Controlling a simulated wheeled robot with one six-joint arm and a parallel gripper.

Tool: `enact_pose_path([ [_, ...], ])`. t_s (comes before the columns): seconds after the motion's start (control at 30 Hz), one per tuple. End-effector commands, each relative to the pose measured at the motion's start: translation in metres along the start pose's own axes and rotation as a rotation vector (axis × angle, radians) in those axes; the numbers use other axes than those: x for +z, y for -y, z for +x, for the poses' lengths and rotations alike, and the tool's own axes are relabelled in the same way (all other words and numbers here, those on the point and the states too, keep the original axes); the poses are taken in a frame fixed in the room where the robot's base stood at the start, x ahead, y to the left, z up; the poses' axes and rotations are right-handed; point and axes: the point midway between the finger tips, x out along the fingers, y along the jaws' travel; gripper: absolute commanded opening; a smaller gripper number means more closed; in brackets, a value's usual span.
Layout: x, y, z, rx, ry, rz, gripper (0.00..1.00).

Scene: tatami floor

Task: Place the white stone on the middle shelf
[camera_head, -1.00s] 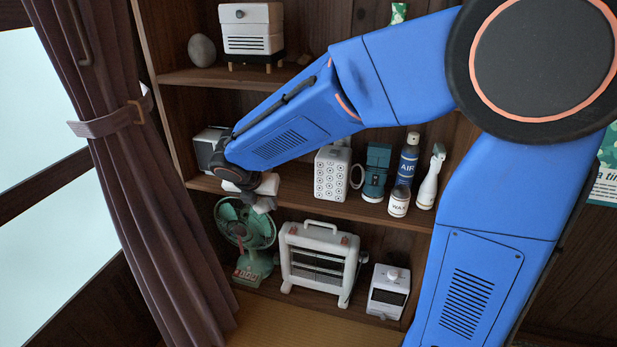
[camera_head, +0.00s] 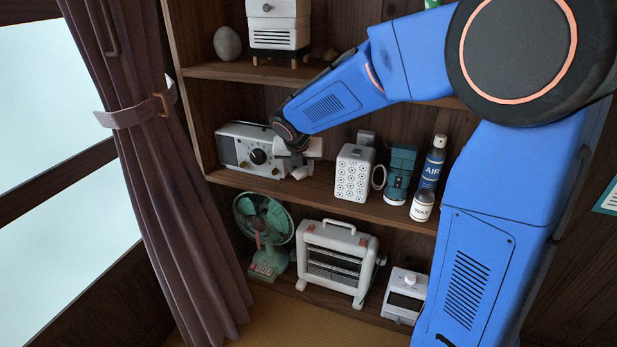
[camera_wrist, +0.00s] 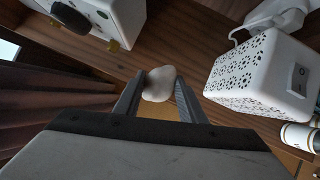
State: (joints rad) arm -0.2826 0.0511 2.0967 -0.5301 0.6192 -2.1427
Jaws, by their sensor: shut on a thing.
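The white stone (camera_wrist: 158,84) is pinched between the two fingertips of my gripper (camera_wrist: 157,90) in the wrist view. In the head view my gripper (camera_head: 297,165) is at the middle shelf (camera_head: 330,203), between a white radio and a white perforated box. The stone is hard to tell from the pale gripper parts there. I cannot tell whether the stone touches the shelf board.
The radio (camera_head: 249,147) stands close on the left, the perforated box (camera_head: 354,178) on the right. A mug (camera_head: 401,170), spray can (camera_head: 434,160) and wax can (camera_head: 422,206) stand further right. A grey stone (camera_head: 227,43) sits on the upper shelf. A fan (camera_head: 264,235) and heater (camera_head: 336,262) stand below.

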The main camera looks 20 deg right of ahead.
Motion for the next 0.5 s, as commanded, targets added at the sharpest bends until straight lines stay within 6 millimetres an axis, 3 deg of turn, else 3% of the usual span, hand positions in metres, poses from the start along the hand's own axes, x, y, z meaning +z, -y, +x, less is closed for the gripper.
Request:
enact_pose_path([
  [0.3, 0.052, 0.019, 0.030, -0.001, 0.000, 0.003, 0.12],
  [0.5, 0.039, 0.017, 0.046, 0.000, -0.001, -0.001, 0.12],
])
